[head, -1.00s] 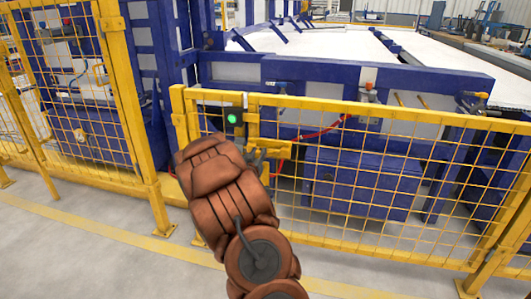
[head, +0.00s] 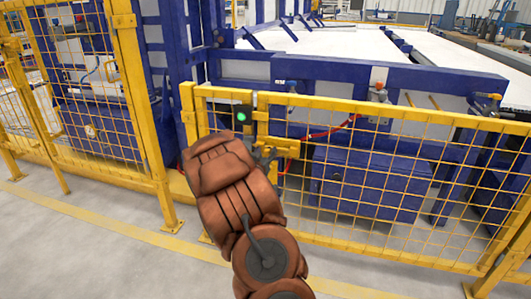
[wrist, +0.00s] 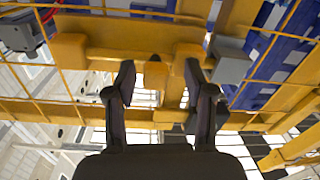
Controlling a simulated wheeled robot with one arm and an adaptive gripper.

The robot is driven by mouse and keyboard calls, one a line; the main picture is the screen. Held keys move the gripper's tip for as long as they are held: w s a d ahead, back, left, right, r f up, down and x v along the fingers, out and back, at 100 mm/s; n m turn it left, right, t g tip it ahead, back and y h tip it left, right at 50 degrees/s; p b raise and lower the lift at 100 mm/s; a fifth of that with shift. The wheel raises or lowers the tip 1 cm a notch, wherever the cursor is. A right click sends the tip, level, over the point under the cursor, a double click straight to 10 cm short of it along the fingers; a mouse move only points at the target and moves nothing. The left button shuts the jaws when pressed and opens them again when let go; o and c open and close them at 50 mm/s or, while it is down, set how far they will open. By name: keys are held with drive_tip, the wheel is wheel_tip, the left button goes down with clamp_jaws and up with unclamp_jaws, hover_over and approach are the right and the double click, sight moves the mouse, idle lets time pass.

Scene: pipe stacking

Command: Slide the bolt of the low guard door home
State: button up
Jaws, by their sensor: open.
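The low guard door (head: 375,180) is a yellow frame with wire mesh, standing upright in the head view. Its yellow bolt assembly (head: 282,146) is near the door's upper left, just right of the post. In the head view my arm mostly hides the gripper.
A grey block (wrist: 231,60) is right of the fingers. A taller mesh fence (head: 90,90) stands at left. Blue machinery (head: 370,185) is behind the door. The floor in front is clear.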

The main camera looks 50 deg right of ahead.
drive_tip(key=v, duration=1.1)
drive_tip(key=shift+a, duration=0.25)
drive_tip(key=w+a+r+n+t+y+p, duration=0.1)
drive_tip(key=w+a+r+y+p, duration=0.3)
drive_tip(key=a, duration=0.3)
drive_tip(key=w+a+r+n+t+y+p, duration=0.1)
drive_tip(key=w+a+r+y+p, duration=0.25)
drive_tip(key=a+p, duration=0.35)
drive_tip(key=s+a+r+n+g+y+p, duration=0.1)
drive_tip(key=s+a+r+n+y+p, duration=0.15)
drive_tip(key=a, duration=0.65)
drive_tip(key=s+a+r+n+g+y+p, duration=0.15)
drive_tip(key=a+r+y+p, duration=0.25)
drive_tip(key=a, duration=0.5)
drive_tip(key=s+a+r+n+g+y+p, duration=0.35)
drive_tip(key=s+a+r+p, duration=0.6)
drive_tip(key=s, duration=0.45)
drive_tip(key=s+a+r+n+g+p, duration=0.1)
drive_tip(key=s+r, duration=0.3)
drive_tip(key=s, duration=0.4)
drive_tip(key=s+a+r+n+g+p, duration=0.1)
drive_tip(key=s+r+g+p, duration=0.2)
drive_tip(key=s, duration=0.6)
wheel_tip(320, 180, up, 3)
drive_tip(key=shift+a+f+g+h+p, duration=0.2)
drive_tip(key=shift+g+h+p, duration=0.1)
drive_tip(key=shift+h+p, duration=0.15)
